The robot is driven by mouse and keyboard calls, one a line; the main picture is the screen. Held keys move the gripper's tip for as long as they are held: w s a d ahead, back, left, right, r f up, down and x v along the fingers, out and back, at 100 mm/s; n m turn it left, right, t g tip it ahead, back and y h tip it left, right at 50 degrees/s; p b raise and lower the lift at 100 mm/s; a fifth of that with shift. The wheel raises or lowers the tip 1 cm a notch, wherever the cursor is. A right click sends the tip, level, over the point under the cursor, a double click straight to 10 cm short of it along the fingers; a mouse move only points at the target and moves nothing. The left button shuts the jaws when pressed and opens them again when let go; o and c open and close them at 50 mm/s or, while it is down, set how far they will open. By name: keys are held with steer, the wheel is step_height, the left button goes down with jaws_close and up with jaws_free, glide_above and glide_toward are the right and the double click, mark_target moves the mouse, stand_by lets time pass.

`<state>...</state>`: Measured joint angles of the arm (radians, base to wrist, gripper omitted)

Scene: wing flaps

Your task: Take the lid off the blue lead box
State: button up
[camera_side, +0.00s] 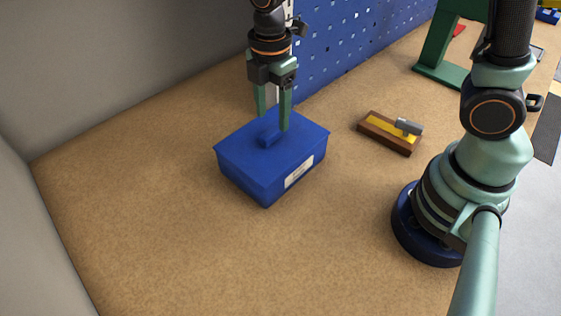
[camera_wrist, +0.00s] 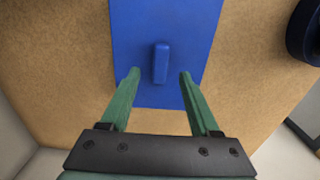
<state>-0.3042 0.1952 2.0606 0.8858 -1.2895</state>
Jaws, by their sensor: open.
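The blue lead box (camera_side: 262,183) stands on the tan bench with a white label on its front right side. Its blue lid (camera_side: 246,148) is on top, with a raised blue handle (camera_side: 268,137) in the middle. My gripper (camera_side: 274,118) points down over the lid, with its green fingers open around the level of the handle. In the wrist view the handle (camera_wrist: 161,62) shows between and just beyond the tips of the open fingers (camera_wrist: 158,76), with a gap on each side. Nothing is held. I cannot tell the exact height of the fingertips above the lid.
A brown and yellow block with a grey piece (camera_side: 385,133) lies right of the box. A blue pegboard (camera_side: 350,45) stands behind, and a green stand (camera_side: 437,50) is at the back right. The bench left and in front of the box is clear.

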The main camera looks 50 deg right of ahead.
mark_target(272, 130)
steer(key=shift+f, duration=1.95)
jaws_close()
steer(key=shift+r, duration=0.1)
